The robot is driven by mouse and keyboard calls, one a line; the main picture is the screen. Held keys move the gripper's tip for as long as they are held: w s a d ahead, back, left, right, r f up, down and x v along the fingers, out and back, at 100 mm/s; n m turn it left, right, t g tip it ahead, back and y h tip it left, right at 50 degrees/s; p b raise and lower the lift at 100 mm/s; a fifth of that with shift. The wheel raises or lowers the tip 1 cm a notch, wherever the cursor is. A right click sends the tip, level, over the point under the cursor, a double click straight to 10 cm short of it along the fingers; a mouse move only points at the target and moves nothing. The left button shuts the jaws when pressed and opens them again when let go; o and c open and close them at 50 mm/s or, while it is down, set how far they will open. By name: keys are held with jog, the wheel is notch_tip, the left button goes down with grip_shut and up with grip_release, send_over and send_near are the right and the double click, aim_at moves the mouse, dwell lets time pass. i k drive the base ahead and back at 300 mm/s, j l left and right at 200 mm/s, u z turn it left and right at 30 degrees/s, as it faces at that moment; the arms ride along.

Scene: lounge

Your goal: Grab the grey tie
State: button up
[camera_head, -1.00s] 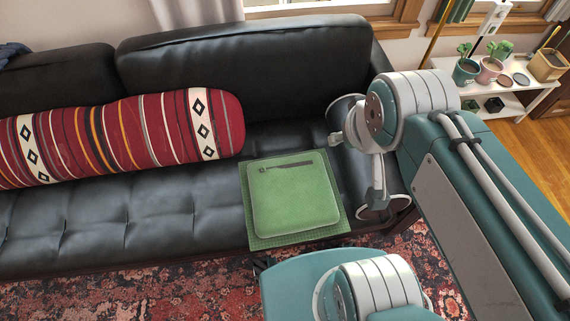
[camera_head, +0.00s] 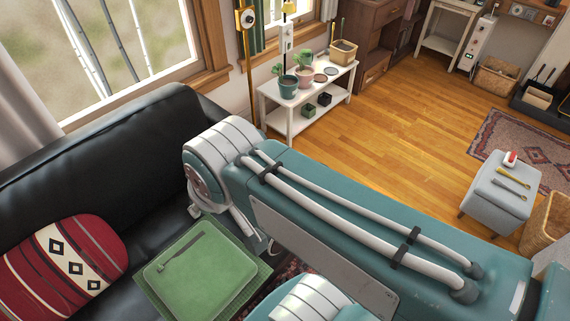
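I cannot make out a thing that is clearly a grey tie. A thin dark grey item (camera_head: 181,252) lies on the green square pad (camera_head: 205,283) on the sofa, but it is too small to identify. My gripper (camera_head: 243,226) is only partly seen below the end of my arm, just beyond the pad's upper right edge. My arm hides much of it, so its opening and whatever may be between its fingers do not show.
The black sofa (camera_head: 95,150) and a red patterned bolster (camera_head: 62,265) are at left. A white plant stand (camera_head: 296,118) is behind. A grey ottoman (camera_head: 497,199) with small items stands at right. Wooden floor (camera_head: 410,125) between is clear.

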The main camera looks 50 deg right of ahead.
aim_at(497, 180)
jog(key=k+l+z, duration=0.15)
jog(key=z, duration=0.3)
jog(key=k+l+z, duration=0.1)
jog(key=l+z, duration=0.6)
jog(key=z, duration=0.15)
jog(key=l+z, duration=0.7)
jog(key=z, duration=0.15)
jog(key=i+l+z, duration=0.1)
jog(key=l+z, duration=0.3)
jog(key=i+l+z, duration=0.1)
jog(key=z, duration=0.35)
jog(key=i+j+z, duration=0.2)
jog(key=i+j, duration=0.15)
jog(key=i+j+z, duration=0.45)
jog(key=j, duration=0.4)
jog(key=i+j+z, duration=0.3)
jog(key=j, duration=0.25)
jog(key=i+j+z, duration=0.1)
jog(key=j+z, duration=0.15)
jog(key=j, duration=0.35)
jog(key=i+j+z, duration=0.15)
jog(key=j+z, duration=0.15)
jog(key=j, duration=0.35)
jog(key=j+z, duration=0.25)
jog(key=j, duration=0.4)
jog(key=i+j+z, duration=0.1)
jog(key=i+j, duration=0.15)
jog(key=j, duration=0.15)
jog(key=i, duration=0.15)
